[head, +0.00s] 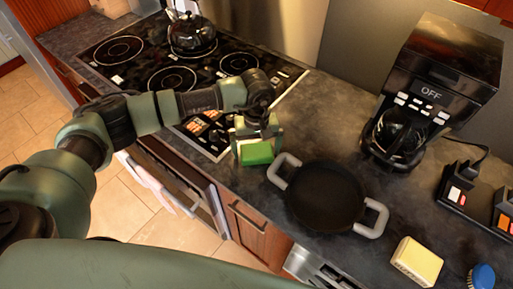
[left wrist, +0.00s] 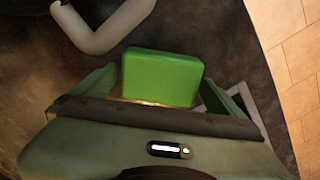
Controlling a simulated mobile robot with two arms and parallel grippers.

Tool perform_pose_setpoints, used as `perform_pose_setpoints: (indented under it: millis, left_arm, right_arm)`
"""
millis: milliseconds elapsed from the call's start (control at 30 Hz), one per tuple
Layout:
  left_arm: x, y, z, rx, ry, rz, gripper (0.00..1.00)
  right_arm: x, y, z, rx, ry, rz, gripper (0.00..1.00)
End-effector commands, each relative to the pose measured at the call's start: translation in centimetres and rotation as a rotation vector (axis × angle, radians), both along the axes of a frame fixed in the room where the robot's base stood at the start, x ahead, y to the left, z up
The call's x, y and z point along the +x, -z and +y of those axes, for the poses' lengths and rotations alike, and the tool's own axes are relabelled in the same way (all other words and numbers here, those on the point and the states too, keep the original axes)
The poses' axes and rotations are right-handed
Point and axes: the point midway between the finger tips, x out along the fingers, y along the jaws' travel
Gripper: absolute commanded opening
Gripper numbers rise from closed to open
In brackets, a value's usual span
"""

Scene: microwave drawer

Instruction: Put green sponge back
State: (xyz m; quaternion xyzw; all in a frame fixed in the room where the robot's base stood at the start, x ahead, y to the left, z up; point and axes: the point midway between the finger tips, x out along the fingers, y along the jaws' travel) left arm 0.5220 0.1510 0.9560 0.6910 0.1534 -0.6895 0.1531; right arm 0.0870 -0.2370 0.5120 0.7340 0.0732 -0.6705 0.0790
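The green sponge (head: 257,153) is a small bright green block near the front edge of the dark counter, just left of the black pan. My left gripper (head: 257,146) points down over it, with a finger on each side. In the left wrist view the sponge (left wrist: 162,77) fills the space between the two fingertips (left wrist: 160,85), and the fingers appear to press on its sides. Whether the sponge touches the counter or hangs just above it, I cannot tell. My right gripper is not in view.
The black pan (head: 326,196) with grey handles stands right beside the sponge. A coffee maker (head: 432,85) stands behind it. A pale yellow block (head: 416,262) and a blue brush (head: 481,277) lie at the right. The stove (head: 165,62) with a kettle (head: 191,35) is at the left.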

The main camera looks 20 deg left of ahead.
Motion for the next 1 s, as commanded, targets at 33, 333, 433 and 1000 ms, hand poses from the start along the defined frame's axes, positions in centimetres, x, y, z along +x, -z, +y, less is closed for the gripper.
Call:
perform_pose_setpoints:
  millis: [33, 333, 433, 1000]
  left_arm:
    - [0.0, 0.0, 0.0, 0.000, 0.000, 0.000, 1.00]
    - [0.2, -1.7, 0.0, -0.001, 0.000, -0.004, 1.00]
    - [0.2, -3.8, 0.0, -0.001, 0.002, -0.007, 1.00]
    - [0.0, -12.2, 0.0, 0.000, 0.000, 0.000, 1.00]
  right_arm:
    - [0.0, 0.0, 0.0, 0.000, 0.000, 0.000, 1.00]
    - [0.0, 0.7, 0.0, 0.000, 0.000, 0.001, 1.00]
    - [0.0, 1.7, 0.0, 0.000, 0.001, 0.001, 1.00]
    - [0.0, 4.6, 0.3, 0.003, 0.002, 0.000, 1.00]
